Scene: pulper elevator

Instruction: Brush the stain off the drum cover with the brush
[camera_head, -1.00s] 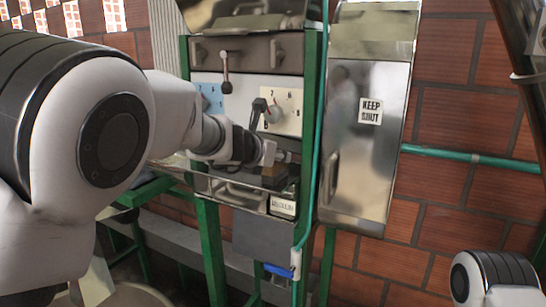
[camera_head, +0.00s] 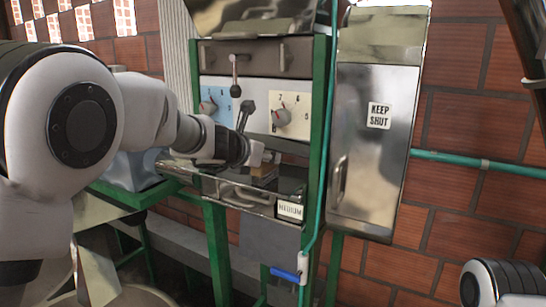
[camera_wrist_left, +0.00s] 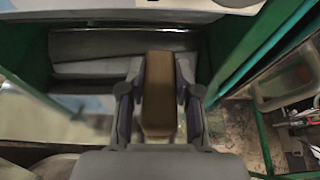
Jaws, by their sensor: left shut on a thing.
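My left gripper (camera_head: 255,155) is shut on the brush, a brown block (camera_head: 265,171) in front of the machine's lower metal part. In the left wrist view, the brush (camera_wrist_left: 158,95) stands between the two dark fingers (camera_wrist_left: 158,100). Its bristles cannot be made out. A shiny metal front (camera_head: 235,195) with a handle lies just below the gripper. I cannot tell which metal part is the drum cover, and no stain can be picked out. Whether the brush touches metal is unclear. My right gripper is out of view.
The machine has a green frame (camera_head: 322,110), a lever (camera_head: 235,75) and dials on blue (camera_head: 210,106) and cream (camera_head: 282,117) plates. A metal cabinet door (camera_head: 370,150) marked KEEP SHUT is at right. A green pipe (camera_head: 480,160) runs along the brick wall.

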